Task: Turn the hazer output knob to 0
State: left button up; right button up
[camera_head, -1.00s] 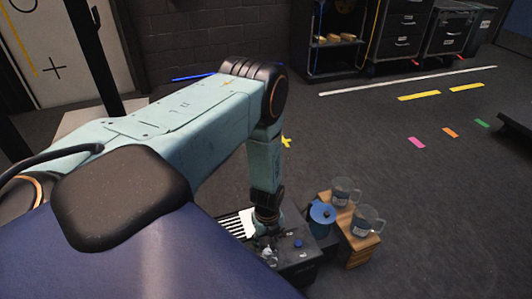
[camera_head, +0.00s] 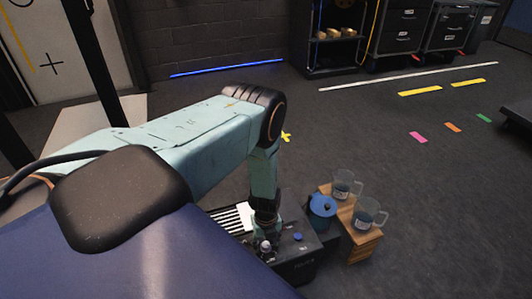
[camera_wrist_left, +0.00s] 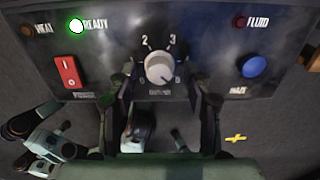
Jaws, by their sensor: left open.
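The hazer (camera_head: 300,268) is a dark box on the floor below my left arm. Its panel (camera_wrist_left: 215,70) fills the upper wrist view. The white round output knob (camera_wrist_left: 159,67) sits mid-panel among printed numbers, with a dark mark toward its lower right; the exact setting is hard to read. My left gripper (camera_wrist_left: 166,95) is open, with one finger on each side of the knob and slightly below it in the wrist view. I cannot tell whether they touch it. In the head view the left gripper (camera_head: 264,232) is small, over the hazer. My right gripper is out of view.
A red power switch (camera_wrist_left: 68,72) and lit green READY lamp (camera_wrist_left: 76,26) are left of the knob. A blue haze button (camera_wrist_left: 254,66) and red FLUID lamp (camera_wrist_left: 239,22) are right.

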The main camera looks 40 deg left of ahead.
pick_arm(q)
grip_shut()
dwell(0.5)
